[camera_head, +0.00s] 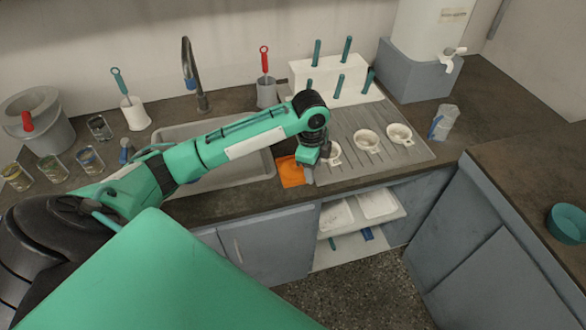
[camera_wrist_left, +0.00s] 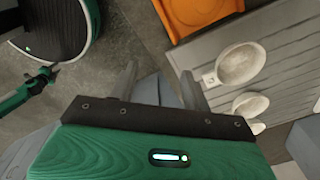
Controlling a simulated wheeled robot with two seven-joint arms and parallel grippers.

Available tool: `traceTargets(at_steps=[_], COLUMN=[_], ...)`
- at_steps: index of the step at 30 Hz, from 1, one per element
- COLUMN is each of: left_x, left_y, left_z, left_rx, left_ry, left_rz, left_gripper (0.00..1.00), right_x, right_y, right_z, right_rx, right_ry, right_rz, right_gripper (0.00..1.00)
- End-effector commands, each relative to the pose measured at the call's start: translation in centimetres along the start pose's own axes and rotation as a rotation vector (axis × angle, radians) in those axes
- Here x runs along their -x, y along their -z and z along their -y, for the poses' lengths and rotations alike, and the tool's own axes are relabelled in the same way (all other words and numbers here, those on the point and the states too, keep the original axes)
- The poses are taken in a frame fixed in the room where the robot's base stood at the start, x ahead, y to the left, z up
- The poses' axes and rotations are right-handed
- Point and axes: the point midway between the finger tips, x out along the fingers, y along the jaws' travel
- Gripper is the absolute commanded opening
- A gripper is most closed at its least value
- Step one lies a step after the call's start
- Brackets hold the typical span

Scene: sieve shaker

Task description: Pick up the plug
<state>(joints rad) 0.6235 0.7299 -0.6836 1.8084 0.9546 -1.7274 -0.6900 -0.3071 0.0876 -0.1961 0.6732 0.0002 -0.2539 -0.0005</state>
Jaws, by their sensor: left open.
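I cannot make out a plug for certain in either view. The grey sink basin (camera_head: 225,165) is partly hidden behind my left arm.
Several white handled cups (camera_head: 368,140) sit on the draining board, close to my left gripper. A white rack (camera_head: 335,85) with teal handles stands behind. Jars (camera_head: 52,167) stand at the left. Below, an open shelf (camera_head: 360,212) holds white trays.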

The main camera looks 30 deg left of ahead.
Motion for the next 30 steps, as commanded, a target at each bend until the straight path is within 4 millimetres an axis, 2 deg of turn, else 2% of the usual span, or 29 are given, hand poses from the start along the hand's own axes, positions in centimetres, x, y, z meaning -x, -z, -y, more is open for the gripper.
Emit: traceTargets(at_steps=[1, 6, 10, 13, 17, 25, 30], left_x=[1.9, 6.5, 8.7, 9.3, 8.0, 2.9, 1.2], left_y=[-1.3, -4.3, -5.8, -6.4, -6.7, -7.0, -7.1], left_z=[1.4, 3.6, 4.5, 4.7, 4.6, 4.3, 4.2], left_rx=[-0.021, -0.082, -0.105, -0.111, -0.114, -0.113, -0.114], left_ry=[-0.001, -0.036, -0.053, -0.062, -0.069, -0.067, -0.064], left_rz=[0.023, 0.060, 0.070, 0.074, 0.074, 0.073, 0.072], left_gripper=[0.48, 0.48, 0.48, 0.48, 0.48, 0.48, 0.48], right_x=[0.0, -0.1, -0.1, -0.1, 0.1, 0.4, 0.4], right_y=[0.1, 0.2, 0.3, 0.2, 0.1, -1.1, -1.7], right_z=[0.2, 0.9, 1.3, 1.3, 1.1, 0.4, 0.2], right_rx=[-0.001, -0.004, -0.006, -0.005, -0.004, 0.000, 0.002], right_ry=[0.002, 0.009, 0.014, 0.014, 0.012, 0.004, 0.002], right_rz=[-0.001, -0.003, -0.003, -0.003, -0.002, 0.008, 0.018], right_gripper=[0.36, 0.36, 0.36, 0.36, 0.36, 0.36, 0.36])
